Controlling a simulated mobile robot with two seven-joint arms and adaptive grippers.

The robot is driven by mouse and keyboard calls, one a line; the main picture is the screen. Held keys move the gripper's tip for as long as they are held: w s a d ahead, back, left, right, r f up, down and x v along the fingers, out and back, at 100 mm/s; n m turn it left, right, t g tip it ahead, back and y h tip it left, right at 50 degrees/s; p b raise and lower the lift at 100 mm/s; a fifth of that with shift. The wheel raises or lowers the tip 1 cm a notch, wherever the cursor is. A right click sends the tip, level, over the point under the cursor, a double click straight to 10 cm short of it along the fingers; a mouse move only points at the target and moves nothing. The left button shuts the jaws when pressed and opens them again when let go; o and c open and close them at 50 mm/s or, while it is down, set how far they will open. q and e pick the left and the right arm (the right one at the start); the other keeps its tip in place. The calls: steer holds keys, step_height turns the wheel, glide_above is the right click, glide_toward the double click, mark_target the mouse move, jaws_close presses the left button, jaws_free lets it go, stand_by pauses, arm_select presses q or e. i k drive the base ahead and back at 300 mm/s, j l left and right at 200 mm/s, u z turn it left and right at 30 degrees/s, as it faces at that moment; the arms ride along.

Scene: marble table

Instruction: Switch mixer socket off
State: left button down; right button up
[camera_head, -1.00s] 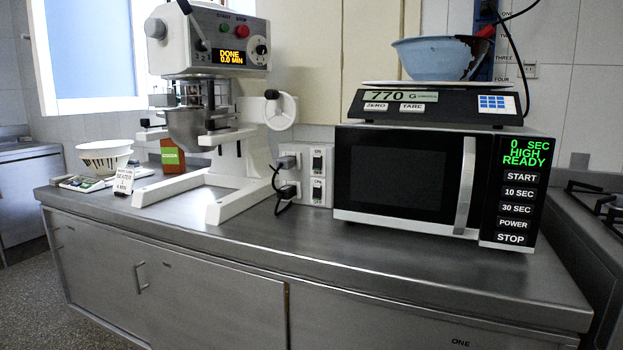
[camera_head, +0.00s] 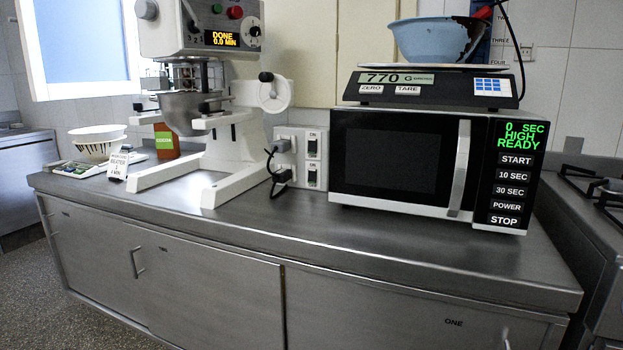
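The socket panel (camera_head: 301,157) is a pale box on the steel counter between the mixer and the microwave. It has two dark rocker switches, an upper one (camera_head: 313,145) and a lower one (camera_head: 312,174). Two plugs sit in its left side, an upper plug (camera_head: 281,146) and a lower plug (camera_head: 283,176), with dark cords. Small labels by the switches read like ON; the rocker positions are too small to tell. The white stand mixer (camera_head: 205,120) stands left of the panel, and its display reads DONE 0.0 MIN. Neither of my grippers is in view.
A microwave (camera_head: 400,155) stands right of the panel, with a scale (camera_head: 430,88) and a blue bowl (camera_head: 432,40) on top. A white bowl (camera_head: 100,148) and a small sign (camera_head: 118,165) are at the left. The steel counter's front strip (camera_head: 350,235) is clear.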

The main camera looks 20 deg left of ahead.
mark_target(313, 173)
steer(key=i+j+z, duration=0.15)
steer(key=j, duration=1.25)
steer(key=j+z, duration=0.1)
steer(key=j, duration=1.35)
steer(key=i, duration=0.05)
